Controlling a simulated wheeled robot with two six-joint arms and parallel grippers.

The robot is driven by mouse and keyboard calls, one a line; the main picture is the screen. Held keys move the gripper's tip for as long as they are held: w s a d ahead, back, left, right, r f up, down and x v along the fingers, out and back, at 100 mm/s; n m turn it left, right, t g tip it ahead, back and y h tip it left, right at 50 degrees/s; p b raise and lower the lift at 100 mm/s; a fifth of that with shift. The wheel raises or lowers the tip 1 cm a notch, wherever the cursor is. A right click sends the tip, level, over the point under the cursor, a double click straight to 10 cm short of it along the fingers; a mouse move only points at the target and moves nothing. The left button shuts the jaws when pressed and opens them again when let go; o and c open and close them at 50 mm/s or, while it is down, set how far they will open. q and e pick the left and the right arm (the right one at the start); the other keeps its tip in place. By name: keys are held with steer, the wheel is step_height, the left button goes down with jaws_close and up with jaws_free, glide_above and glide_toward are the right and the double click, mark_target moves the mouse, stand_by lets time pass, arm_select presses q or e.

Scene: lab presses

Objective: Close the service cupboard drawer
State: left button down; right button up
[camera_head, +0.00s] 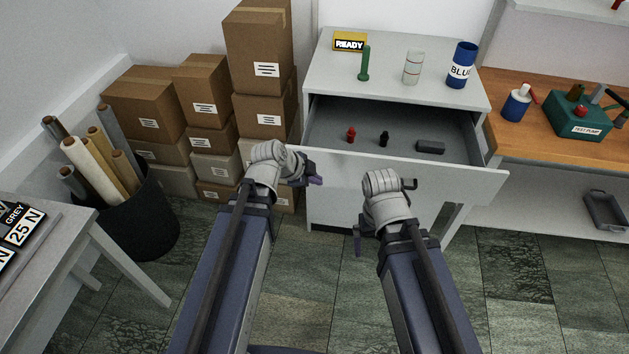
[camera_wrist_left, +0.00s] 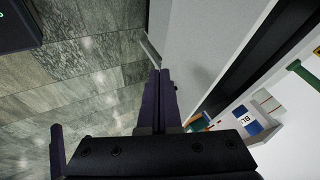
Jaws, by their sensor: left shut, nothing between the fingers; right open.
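The service cupboard (camera_head: 335,75) is a pale grey cabinet, and its drawer (camera_head: 455,180) is pulled well out. Inside lie a small red item (camera_head: 351,134), a small black item (camera_head: 384,138) and a dark grey block (camera_head: 430,147). My left gripper (camera_head: 316,180) is shut and empty by the left end of the drawer front. In the left wrist view its fingers (camera_wrist_left: 159,85) are together, close to the pale drawer front (camera_wrist_left: 192,45); I cannot tell if they touch it. My right gripper (camera_head: 383,215) is open and empty in front of the drawer's middle, partly hidden by its own wrist.
A READY sign (camera_head: 349,42), green piece (camera_head: 365,63), pale cylinder (camera_head: 412,67) and blue can (camera_head: 461,65) stand on the cupboard. Stacked boxes (camera_head: 262,55) and a black bin of rolls (camera_head: 140,225) are left. A wooden bench (camera_head: 555,150) adjoins on the right.

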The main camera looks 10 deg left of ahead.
arm_select(q)
steer(key=w+d+f+b, duration=0.1)
steer(key=w+f, duration=0.1)
steer(key=w+f+b, duration=0.2)
steer(key=w, duration=0.1)
steer(key=w+d+f+b, duration=0.1)
steer(key=w+f+b, duration=0.1)
steer(key=shift+w+d, duration=0.2)
steer(key=shift+d, duration=0.1)
steer(key=shift+w, duration=0.15)
steer(key=w, duration=1.9)
steer(key=w+a, duration=0.1)
steer(key=w, duration=0.8)
steer(key=shift+w, duration=0.6)
steer(key=shift+w, duration=0.1)
